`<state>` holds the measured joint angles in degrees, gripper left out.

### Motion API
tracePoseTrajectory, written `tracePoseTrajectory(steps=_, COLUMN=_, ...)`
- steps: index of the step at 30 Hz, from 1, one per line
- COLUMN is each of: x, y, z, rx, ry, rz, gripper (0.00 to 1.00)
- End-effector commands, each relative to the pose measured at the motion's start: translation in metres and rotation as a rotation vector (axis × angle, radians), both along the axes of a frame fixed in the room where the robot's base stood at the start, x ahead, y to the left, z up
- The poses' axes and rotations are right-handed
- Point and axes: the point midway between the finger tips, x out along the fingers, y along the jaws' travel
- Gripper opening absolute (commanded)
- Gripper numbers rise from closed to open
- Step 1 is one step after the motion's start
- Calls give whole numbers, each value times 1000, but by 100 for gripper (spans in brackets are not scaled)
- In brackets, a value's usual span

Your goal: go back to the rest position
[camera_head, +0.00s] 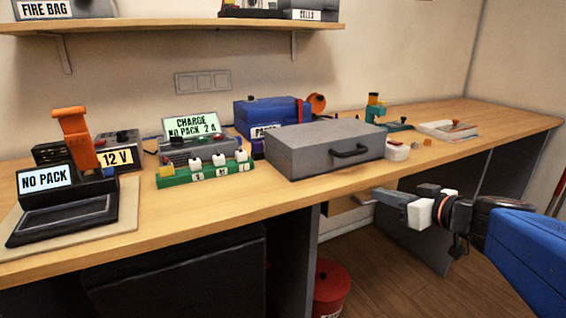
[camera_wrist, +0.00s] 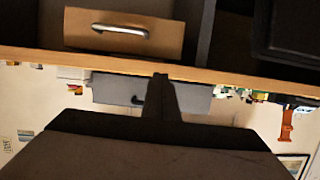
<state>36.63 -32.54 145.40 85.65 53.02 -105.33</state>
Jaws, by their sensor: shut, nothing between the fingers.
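My gripper (camera_head: 378,195) is shut and empty. It is in front of the bench's front edge, low at the right, clear of everything on the bench. In the wrist view its dark fingers (camera_wrist: 161,82) are together, with a drawer (camera_wrist: 125,34) with a metal handle beyond them and the picture upside down. My blue arm comes in from the lower right of the head view.
The wooden bench (camera_head: 300,198) carries a grey case (camera_head: 310,150), a green rack (camera_head: 185,177), a charger (camera_head: 190,147), a "NO PACK" device (camera_head: 62,215) and a blue box (camera_head: 262,117). Floor shows at lower right.

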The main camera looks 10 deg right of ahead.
Motion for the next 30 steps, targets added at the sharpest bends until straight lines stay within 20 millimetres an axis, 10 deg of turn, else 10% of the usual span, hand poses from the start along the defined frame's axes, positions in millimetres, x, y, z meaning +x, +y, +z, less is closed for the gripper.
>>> tracePoseTrajectory(steps=15, x=-69, y=82, z=-71, rx=49, ry=460, rz=127, gripper=0)
tracePoseTrajectory(steps=30, x=-142, y=75, z=-121, rx=-70, ry=811, rz=-62, gripper=0)
